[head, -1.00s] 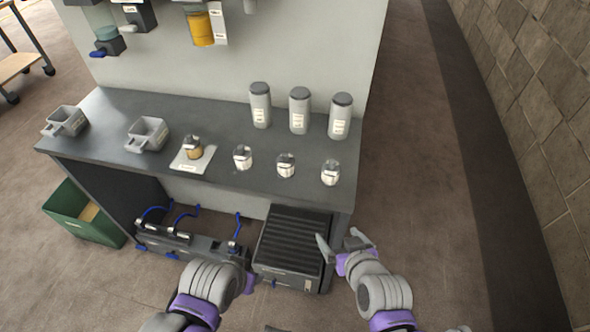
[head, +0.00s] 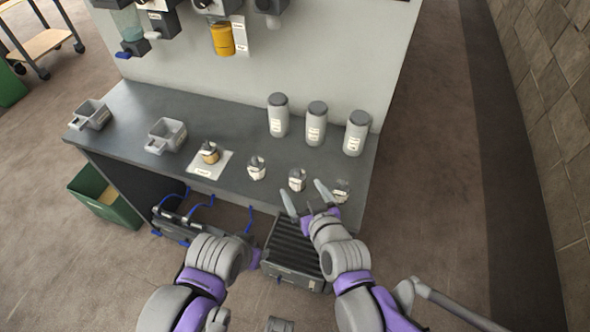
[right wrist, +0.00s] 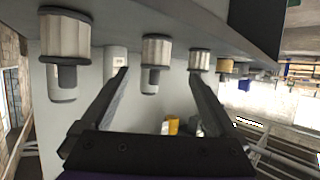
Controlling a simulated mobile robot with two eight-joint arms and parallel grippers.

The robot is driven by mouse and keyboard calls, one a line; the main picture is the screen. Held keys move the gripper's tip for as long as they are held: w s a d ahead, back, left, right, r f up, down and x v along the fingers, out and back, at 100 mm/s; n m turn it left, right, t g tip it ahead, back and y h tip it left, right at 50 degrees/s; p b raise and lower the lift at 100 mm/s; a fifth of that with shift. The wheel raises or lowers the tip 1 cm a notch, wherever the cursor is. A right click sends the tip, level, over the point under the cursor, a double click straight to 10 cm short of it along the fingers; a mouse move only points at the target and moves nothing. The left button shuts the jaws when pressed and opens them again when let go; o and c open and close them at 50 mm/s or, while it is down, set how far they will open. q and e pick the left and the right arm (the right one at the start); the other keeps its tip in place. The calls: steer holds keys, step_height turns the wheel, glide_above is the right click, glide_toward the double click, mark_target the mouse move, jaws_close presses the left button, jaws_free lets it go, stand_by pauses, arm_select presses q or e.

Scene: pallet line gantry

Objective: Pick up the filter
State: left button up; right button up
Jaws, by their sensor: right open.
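Three small white pleated filters with grey caps stand upright near the counter's front edge: a left one (head: 256,168), a middle one (head: 297,180) and a right one (head: 341,190). I cannot tell which one the task means. My right gripper (head: 305,196) is open and empty, just in front of the middle filter. In the right wrist view, which is upside down, the middle filter (right wrist: 156,52) shows between the spread fingers (right wrist: 158,74), beyond their tips. My left gripper (head: 253,258) shows only in part, low before the counter; its fingers are hidden.
A ribbed dark box (head: 290,245) stands below the front edge. Floor is clear to the right.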

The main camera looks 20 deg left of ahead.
mark_target(297, 184)
steer(key=x, duration=0.3)
steer(key=shift+w+a+f, duration=0.1)
steer(key=shift+a+f, duration=0.05)
steer(key=shift+a, duration=0.05)
steer(key=shift+w+d+b+x, duration=0.1)
steer(key=shift+b+x, duration=0.05)
steer(key=shift+x, duration=0.9)
steer(key=shift+w+d+b+x, duration=0.1)
steer(key=shift+d+b+x, duration=0.1)
steer(key=shift+x, duration=0.8)
steer(key=shift+w+d+b+x, duration=0.1)
steer(key=shift+b+x, duration=0.05)
steer(key=shift+x, duration=0.9)
steer(key=shift+c, duration=0.3)
steer(key=c, duration=1.4)
